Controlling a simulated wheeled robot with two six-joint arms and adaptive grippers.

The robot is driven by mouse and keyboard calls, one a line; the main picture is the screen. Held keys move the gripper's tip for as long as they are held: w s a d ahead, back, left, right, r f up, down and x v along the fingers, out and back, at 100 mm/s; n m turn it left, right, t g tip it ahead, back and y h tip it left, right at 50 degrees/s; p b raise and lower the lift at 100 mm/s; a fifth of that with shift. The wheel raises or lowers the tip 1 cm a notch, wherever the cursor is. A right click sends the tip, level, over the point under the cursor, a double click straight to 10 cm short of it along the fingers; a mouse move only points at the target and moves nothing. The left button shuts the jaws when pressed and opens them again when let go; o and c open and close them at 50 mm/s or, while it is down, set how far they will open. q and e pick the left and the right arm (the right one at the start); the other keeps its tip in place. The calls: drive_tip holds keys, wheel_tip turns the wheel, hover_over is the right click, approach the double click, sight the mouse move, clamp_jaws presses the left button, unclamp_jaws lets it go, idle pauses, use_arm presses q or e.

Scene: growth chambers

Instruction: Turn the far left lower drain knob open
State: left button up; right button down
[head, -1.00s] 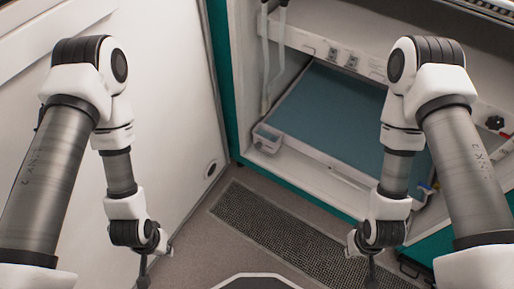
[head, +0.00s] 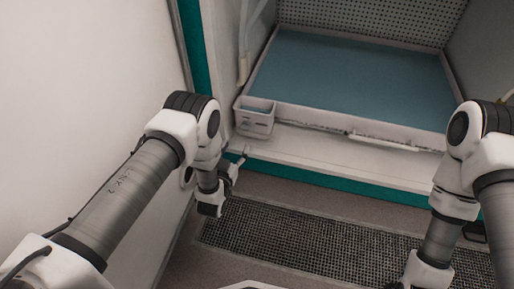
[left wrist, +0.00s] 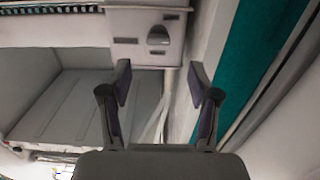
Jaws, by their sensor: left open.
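The drain knob (left wrist: 158,36) is a small grey rounded handle on the front of a pale box (left wrist: 125,22), which shows at the top of the left wrist view. In the head view a small pale box (head: 254,118) sits at the front left corner of the blue-topped tray; its knob is too small to make out there. My left gripper (left wrist: 161,80) is open and empty, its fingers apart from the knob. In the head view the left gripper (head: 237,166) is just in front of the chamber's lower edge, below the box. My right gripper is outside the picture.
The blue-topped tray (head: 345,75) fills the chamber floor behind a white ledge (head: 330,150) with a teal edge. A pale hose (head: 243,55) hangs above the box. A white wall (head: 80,80) stands close on the left. A dark floor grate (head: 300,240) lies below.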

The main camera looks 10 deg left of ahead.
sight(244, 129)
use_arm(q)
drive_tip(key=w+b, duration=0.1)
drive_tip(key=w, duration=0.1)
drive_tip(key=w+b, duration=0.1)
drive_tip(key=w, duration=0.2)
drive_tip(key=w+b, duration=0.1)
drive_tip(key=w, duration=0.1)
drive_tip(key=shift+w+d+b, duration=0.25)
drive_tip(key=shift+b, duration=0.05)
drive_tip(key=shift+w+r, duration=0.1)
drive_tip(key=shift+w, duration=0.2)
drive_tip(key=c, duration=1.2)
